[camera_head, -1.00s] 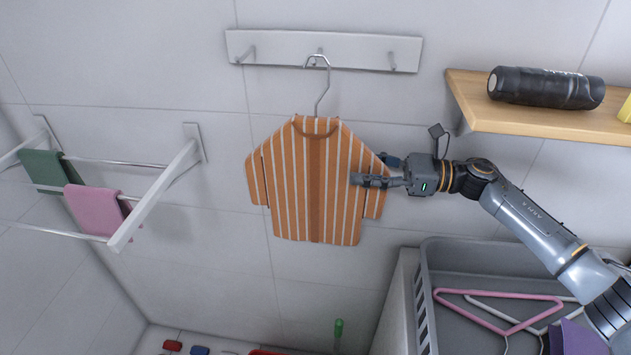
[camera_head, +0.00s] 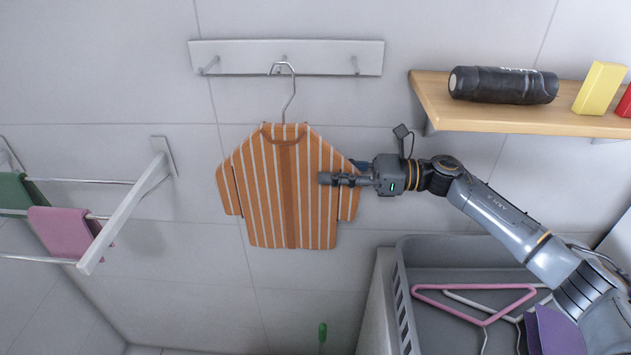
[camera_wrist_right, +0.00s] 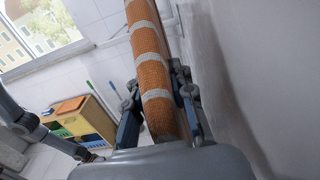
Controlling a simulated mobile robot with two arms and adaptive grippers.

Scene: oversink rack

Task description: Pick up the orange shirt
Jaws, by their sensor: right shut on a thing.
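The orange shirt with white stripes (camera_head: 275,205) hangs on a metal hanger (camera_head: 290,100) from the middle hook of the white wall rail (camera_head: 235,58). My right gripper (camera_head: 340,179) is at the shirt's right side, near the sleeve. In the right wrist view, the orange striped fabric (camera_wrist_right: 152,70) runs between the two fingers of my right gripper (camera_wrist_right: 158,115), which are shut on it. My left gripper is not in view.
A wooden shelf (camera_head: 470,118) with a black bottle (camera_head: 503,85) and a yellow box (camera_head: 599,88) is above my right arm. A grey basket (camera_head: 440,246) holding hangers (camera_head: 470,290) is below it.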

